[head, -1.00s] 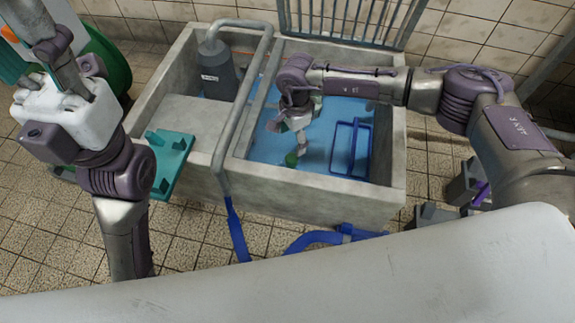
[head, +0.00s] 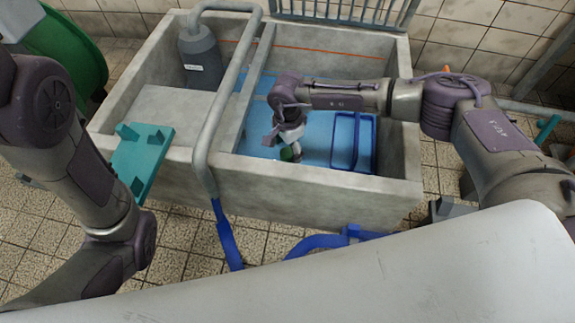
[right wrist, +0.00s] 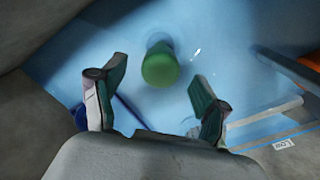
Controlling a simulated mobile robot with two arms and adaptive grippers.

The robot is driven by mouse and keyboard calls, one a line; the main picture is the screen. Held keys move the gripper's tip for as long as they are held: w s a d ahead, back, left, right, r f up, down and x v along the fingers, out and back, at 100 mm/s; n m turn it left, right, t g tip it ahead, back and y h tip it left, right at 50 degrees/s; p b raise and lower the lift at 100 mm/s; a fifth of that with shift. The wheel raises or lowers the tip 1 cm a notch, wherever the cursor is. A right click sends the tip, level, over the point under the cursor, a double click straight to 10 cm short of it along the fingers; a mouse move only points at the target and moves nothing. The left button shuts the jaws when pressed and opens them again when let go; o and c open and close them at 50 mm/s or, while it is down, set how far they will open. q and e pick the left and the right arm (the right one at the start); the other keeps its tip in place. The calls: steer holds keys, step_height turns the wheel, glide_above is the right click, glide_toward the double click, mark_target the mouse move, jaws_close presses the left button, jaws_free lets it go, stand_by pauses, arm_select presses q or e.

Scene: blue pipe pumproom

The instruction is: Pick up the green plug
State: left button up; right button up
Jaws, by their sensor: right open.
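The green plug (head: 288,155) is low in the blue-floored basin, partly hidden by my right gripper (head: 285,143). In the right wrist view, the plug's round green top (right wrist: 160,68) shows with a darker body behind it. My right gripper (right wrist: 158,82) is open and pointing down at the plug. Its two green-padded fingers are on either side of the plug in that picture, with visible gaps. I cannot tell how far the fingertips are from it in depth. My left arm comes in at the left, but its gripper is out of the picture.
The concrete basin's front wall (head: 310,188) is close to the right gripper. A blue wire frame (head: 353,142) stands right of the plug. A grey pipe (head: 214,105) crosses the basin to the left. A teal plate (head: 140,155) and grey pump (head: 200,57) are further left.

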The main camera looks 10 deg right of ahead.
steer(key=shift+f+b, duration=0.4)
steer(key=shift+f, duration=0.15)
step_height(320, 180, down, 4)
steer(key=b, duration=0.3)
steer(key=shift+b, duration=0.35)
steer(key=shift+r, duration=0.15)
steer(key=c, duration=1.3)
